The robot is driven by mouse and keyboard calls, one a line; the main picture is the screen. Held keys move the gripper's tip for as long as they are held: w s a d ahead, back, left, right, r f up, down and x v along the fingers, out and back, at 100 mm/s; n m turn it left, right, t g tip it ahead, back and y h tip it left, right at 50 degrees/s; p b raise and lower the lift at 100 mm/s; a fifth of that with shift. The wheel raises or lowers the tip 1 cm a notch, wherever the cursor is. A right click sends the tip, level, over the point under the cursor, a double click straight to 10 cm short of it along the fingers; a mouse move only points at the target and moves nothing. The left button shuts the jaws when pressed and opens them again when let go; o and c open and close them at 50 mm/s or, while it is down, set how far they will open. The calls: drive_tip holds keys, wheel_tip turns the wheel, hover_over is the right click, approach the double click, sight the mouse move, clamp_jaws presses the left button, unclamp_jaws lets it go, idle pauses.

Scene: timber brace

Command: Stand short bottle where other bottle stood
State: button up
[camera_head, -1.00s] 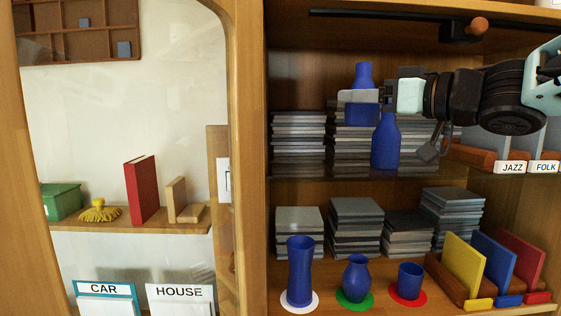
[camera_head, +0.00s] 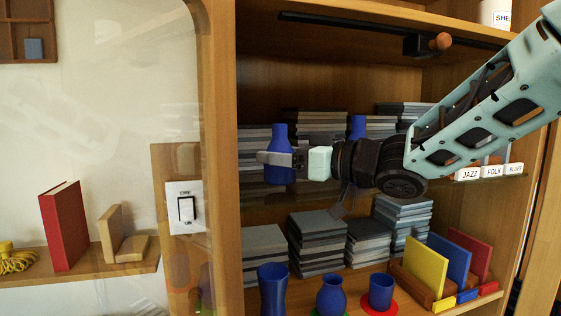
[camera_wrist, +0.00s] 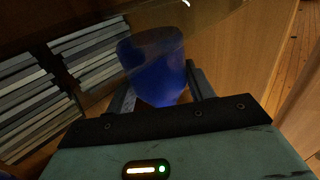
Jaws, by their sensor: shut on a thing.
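My gripper (camera_head: 280,159) is shut on a blue bottle (camera_head: 279,175), which is upright at the left of the upper glass shelf. The held bottle also shows between the fingers in the wrist view (camera_wrist: 158,72). I cannot tell whether its base touches the shelf. A second blue bottle (camera_head: 358,124) shows to the right, behind my arm; only its upper part is visible. I cannot tell from this view which bottle is shorter.
Stacks of grey cases (camera_head: 315,122) stand behind the bottles. Below are a tall blue vase (camera_head: 272,290), a round blue vase (camera_head: 331,296) and a blue cup (camera_head: 381,291). A wooden cabinet side (camera_head: 220,120) stands close to the left. Labelled dividers (camera_head: 469,174) are at right.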

drive_tip(key=shift+f, duration=0.75)
drive_tip(key=o, duration=1.1)
drive_tip(key=shift+d, duration=0.1)
drive_tip(key=b+v, duration=0.3)
drive_tip(key=v, duration=0.9)
drive_tip(key=shift+b, duration=0.4)
